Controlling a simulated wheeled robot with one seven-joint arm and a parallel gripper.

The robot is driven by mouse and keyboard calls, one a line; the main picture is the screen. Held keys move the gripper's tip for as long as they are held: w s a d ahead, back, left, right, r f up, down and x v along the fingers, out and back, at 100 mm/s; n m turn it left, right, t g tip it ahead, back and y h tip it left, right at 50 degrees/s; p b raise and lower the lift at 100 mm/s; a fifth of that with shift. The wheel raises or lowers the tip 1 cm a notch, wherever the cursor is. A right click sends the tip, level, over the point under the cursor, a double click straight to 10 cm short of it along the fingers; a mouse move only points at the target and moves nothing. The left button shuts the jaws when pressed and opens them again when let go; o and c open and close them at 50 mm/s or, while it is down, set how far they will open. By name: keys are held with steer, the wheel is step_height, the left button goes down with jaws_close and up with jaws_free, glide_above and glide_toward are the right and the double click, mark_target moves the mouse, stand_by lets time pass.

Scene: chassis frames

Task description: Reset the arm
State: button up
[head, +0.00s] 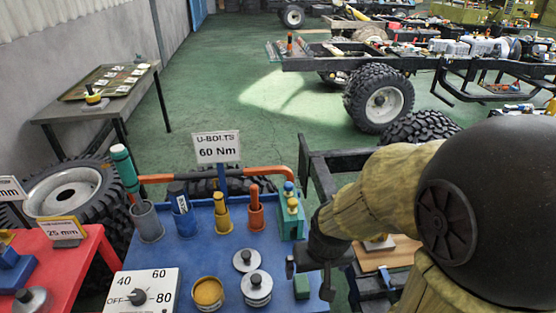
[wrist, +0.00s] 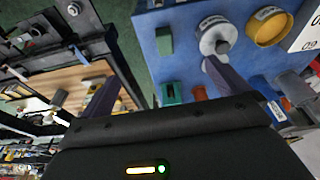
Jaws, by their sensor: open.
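My gripper (head: 308,278) is at the right edge of the blue table (head: 205,258), with my arm reaching in from the right. Its two fingers are spread apart and nothing shows between them. The wrist view also shows the open gripper (wrist: 163,86), one finger over the blue top and the other over the dark frame side. A small green block (head: 302,287) lies on the blue top close by the fingers; it also shows in the wrist view (wrist: 164,40). I cannot tell the gripper's exact height above the table.
The blue table carries stacked metal discs (head: 257,287), a yellow-filled cup (head: 208,293), a dial box (head: 143,293), tool holders (head: 150,221) and a "60 Nm" sign (head: 216,147). A red table (head: 67,275) stands left. A dark chassis frame (head: 322,178) adjoins right. Green floor (head: 230,85) is open behind.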

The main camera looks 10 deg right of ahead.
steer(key=p+v, duration=0.2)
steer(key=w+p+v, duration=0.1)
steer(key=p+v, duration=0.1)
steer(key=v, duration=0.1)
steer(key=shift+r, duration=0.4)
steer(key=shift+w, duration=0.1)
